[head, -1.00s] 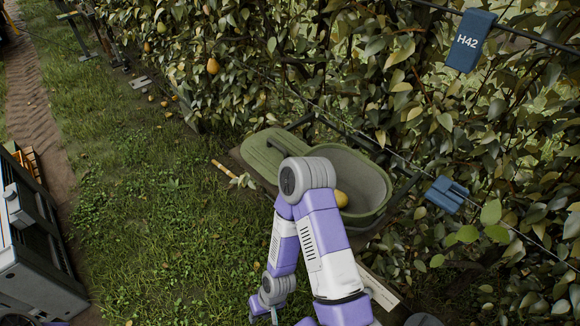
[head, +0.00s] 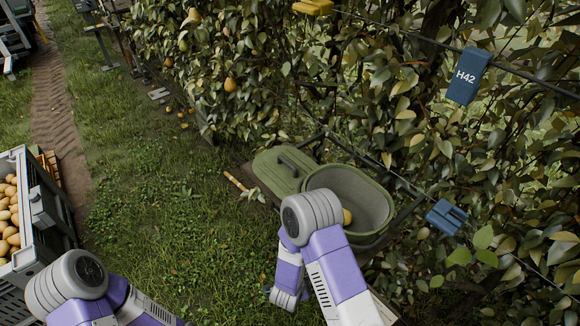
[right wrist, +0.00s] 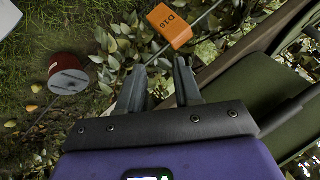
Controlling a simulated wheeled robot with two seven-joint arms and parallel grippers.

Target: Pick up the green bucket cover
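The green bucket cover (head: 270,174) with its dark raised handle (head: 295,162) lies flat beside the left rim of the open green bucket (head: 360,184) in the head view. A yellow pear (head: 346,216) shows inside the bucket, partly behind my right arm. In the right wrist view my right gripper (right wrist: 160,66) has its fingers apart with nothing between them. A green surface (right wrist: 256,90) lies to its right; I cannot tell whether it is cover or bucket. My left arm is at the lower left of the head view, its gripper out of frame.
A crate of pears (head: 20,165) stands at the left. Leafy branches and a wire with a blue H42 tag (head: 467,76) are behind the bucket. The right wrist view shows an orange D16 tag (right wrist: 169,25) and a red can (right wrist: 67,73). Open grass lies left of the cover.

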